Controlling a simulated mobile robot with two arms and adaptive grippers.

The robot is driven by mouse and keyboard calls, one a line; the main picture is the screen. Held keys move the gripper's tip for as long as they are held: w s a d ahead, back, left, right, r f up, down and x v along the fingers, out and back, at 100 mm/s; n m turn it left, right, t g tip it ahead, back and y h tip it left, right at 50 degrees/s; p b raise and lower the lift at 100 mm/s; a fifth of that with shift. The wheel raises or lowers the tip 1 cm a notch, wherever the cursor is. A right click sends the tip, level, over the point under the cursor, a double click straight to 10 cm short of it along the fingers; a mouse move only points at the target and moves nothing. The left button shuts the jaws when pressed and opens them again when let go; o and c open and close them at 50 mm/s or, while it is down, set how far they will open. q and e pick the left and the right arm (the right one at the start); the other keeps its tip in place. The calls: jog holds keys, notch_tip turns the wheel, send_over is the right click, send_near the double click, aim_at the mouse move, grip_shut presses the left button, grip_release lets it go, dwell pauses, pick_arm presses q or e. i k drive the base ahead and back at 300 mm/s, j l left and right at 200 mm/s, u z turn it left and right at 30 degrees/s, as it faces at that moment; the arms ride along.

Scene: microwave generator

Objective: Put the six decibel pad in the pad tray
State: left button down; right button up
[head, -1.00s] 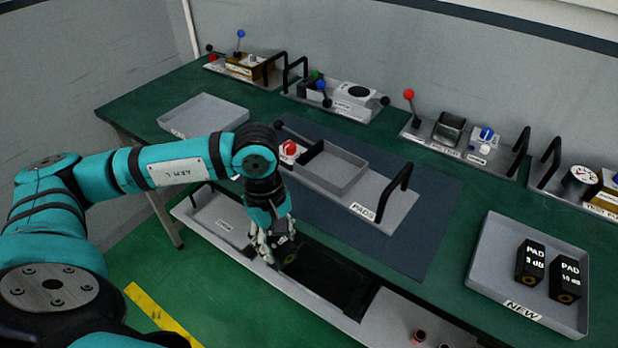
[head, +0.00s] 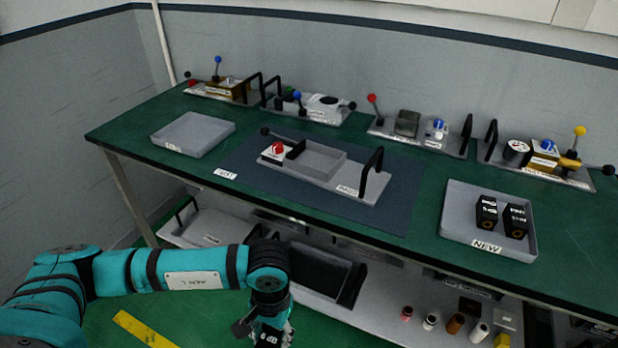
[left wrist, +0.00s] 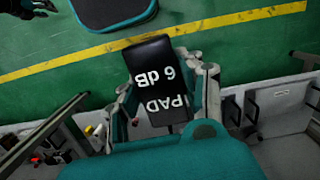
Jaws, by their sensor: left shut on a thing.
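My left gripper (head: 262,326) is low in front of the bench, below the tabletop's level in the head view. It is shut on a black block, the six decibel pad (left wrist: 152,70), whose white lettering "PAD 6 dB" reads upside down in the left wrist view. In the head view only the pad's lower end (head: 268,341) shows at the picture's bottom edge. The pad tray (head: 322,160), a grey open tray in a fixture labelled PADS, sits on the dark mat and looks empty.
A black handle (head: 374,174) stands at the pad tray's right; a red knob (head: 278,148) is at its left. A NEW tray (head: 459,228) holds two black pads. Another grey tray (head: 193,134) at left is empty. The tabletop's front edge lies above my gripper.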

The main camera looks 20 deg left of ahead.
aim_at(315, 164)
jog(key=k+z, duration=0.1)
jog(key=z, duration=1.6)
jog(key=k+j+z, duration=0.1)
jog(key=k+j, duration=0.15)
jog(key=j, duration=0.3)
jog(key=k+j+z, duration=0.1)
jog(key=k+j, duration=0.2)
jog(key=j, duration=0.2)
jog(key=k+j+z, duration=0.1)
jog(key=k+j, duration=0.2)
jog(key=j, duration=0.2)
jog(key=k+j+z, duration=0.1)
jog(key=k+j, duration=0.2)
jog(key=j, duration=0.2)
